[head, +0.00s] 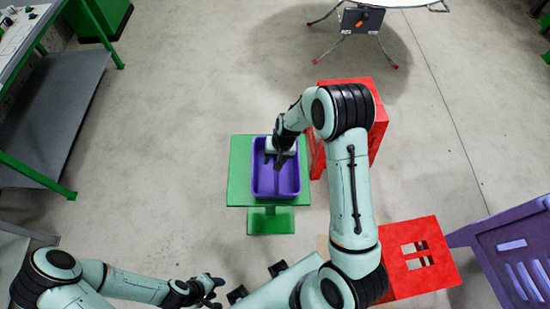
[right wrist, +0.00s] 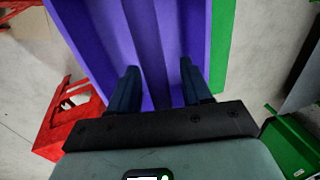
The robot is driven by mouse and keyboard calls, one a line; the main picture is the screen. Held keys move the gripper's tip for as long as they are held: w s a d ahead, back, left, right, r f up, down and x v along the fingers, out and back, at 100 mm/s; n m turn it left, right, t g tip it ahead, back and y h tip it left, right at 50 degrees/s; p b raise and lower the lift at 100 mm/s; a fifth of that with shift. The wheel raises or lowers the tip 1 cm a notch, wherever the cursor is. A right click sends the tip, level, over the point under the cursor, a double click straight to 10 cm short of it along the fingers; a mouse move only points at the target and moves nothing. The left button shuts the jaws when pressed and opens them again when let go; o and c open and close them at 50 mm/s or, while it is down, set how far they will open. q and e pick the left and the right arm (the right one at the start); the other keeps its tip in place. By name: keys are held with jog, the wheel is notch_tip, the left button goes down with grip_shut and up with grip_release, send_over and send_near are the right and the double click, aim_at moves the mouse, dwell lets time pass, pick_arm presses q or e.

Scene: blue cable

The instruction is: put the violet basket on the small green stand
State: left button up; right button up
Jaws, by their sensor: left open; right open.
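The violet basket (head: 263,184) sits upright on the small green stand (head: 238,172) in the middle of the head view. My right gripper (head: 277,163) is over the basket's inside, reaching in from above. In the right wrist view its two dark fingers (right wrist: 160,88) are apart, with the violet basket (right wrist: 98,45) filling the space between and beyond them. Nothing shows held between the fingers. The green stand (right wrist: 222,45) shows as a strip beside the basket there. My left gripper (head: 212,290) is low at the left, well away from the basket, and open.
A red crate-like stand (head: 378,135) is right of the green stand, behind my right arm. A red slotted piece (head: 425,245) and a violet slotted piece (head: 510,250) are at the lower right. A green-legged table (head: 50,100) is at the left. Floor left of the stand is clear.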

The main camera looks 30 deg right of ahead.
pick_arm(q)
jog(key=shift+w+r+p, duration=0.55)
jog(key=shift+w+r, duration=0.1)
jog(key=shift+r, duration=0.15)
pick_arm(e)
notch_tip(320, 180, up, 12)
jog(key=s+d, duration=0.1)
jog(key=d, duration=0.1)
jog(key=shift+s, duration=0.15)
